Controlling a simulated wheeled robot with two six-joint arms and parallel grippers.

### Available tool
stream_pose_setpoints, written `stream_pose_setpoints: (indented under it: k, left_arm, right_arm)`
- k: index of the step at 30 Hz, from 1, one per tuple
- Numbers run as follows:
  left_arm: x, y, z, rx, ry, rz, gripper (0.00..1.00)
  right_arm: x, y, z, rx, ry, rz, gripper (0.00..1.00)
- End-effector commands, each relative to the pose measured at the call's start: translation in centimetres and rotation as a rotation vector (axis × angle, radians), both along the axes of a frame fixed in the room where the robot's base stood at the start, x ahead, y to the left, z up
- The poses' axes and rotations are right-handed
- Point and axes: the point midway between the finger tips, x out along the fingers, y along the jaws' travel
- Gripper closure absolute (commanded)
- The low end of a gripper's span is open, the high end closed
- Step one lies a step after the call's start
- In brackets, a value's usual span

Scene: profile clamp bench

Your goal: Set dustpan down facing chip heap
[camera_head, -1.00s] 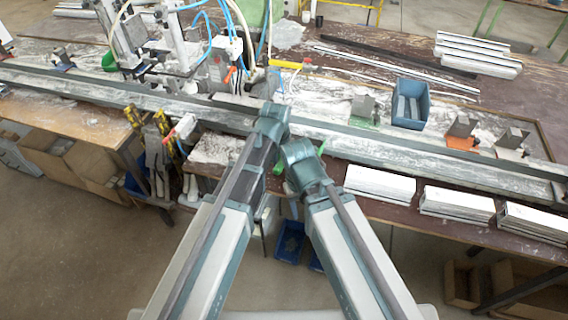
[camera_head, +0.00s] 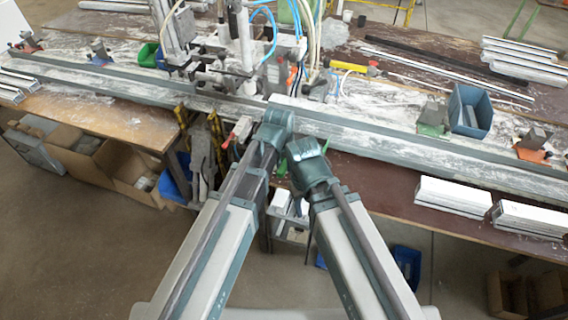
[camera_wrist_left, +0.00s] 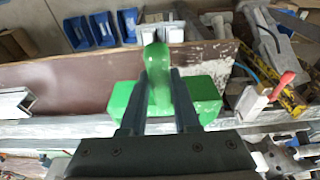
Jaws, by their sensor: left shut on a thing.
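The green dustpan (camera_wrist_left: 205,98) fills the middle of the left wrist view, its rounded handle standing between the two fingers of my left gripper (camera_wrist_left: 158,92). The gripper is shut on this handle. In the head view only a small green piece (camera_head: 281,169) shows between my two wrists; the rest is hidden by the arms. A pale patch of chips (camera_wrist_left: 213,55) lies on the brown bench top behind the dustpan in the wrist view. My right wrist (camera_head: 306,152) is close beside the left one; its fingers are hidden.
A long grey rail (camera_head: 400,147) runs along the bench. A blue bin (camera_head: 484,115) and an orange-based clamp (camera_head: 533,143) stand at the right, with stacked white profiles (camera_head: 452,197) near the front edge. Clamp machinery (camera_head: 240,65) rises behind my wrists. A yellow-handled tool (camera_head: 350,67) lies beyond.

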Motion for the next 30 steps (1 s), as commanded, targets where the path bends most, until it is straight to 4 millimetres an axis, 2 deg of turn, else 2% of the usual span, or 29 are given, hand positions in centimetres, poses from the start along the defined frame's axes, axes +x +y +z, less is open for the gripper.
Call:
stream_pose_setpoints:
  k: [11,30]
  left_arm:
    - [0.3,-0.1,-1.0,-0.001,-0.002,0.0,1.0]
    - [2.3,-0.8,-7.2,0.0,-0.001,0.0,1.0]
  right_arm:
    - [0.0,0.0,-1.0,0.0,0.0,-0.001,0.5]
    - [0.0,0.0,-7.2,0.0,0.0,-0.002,0.5]
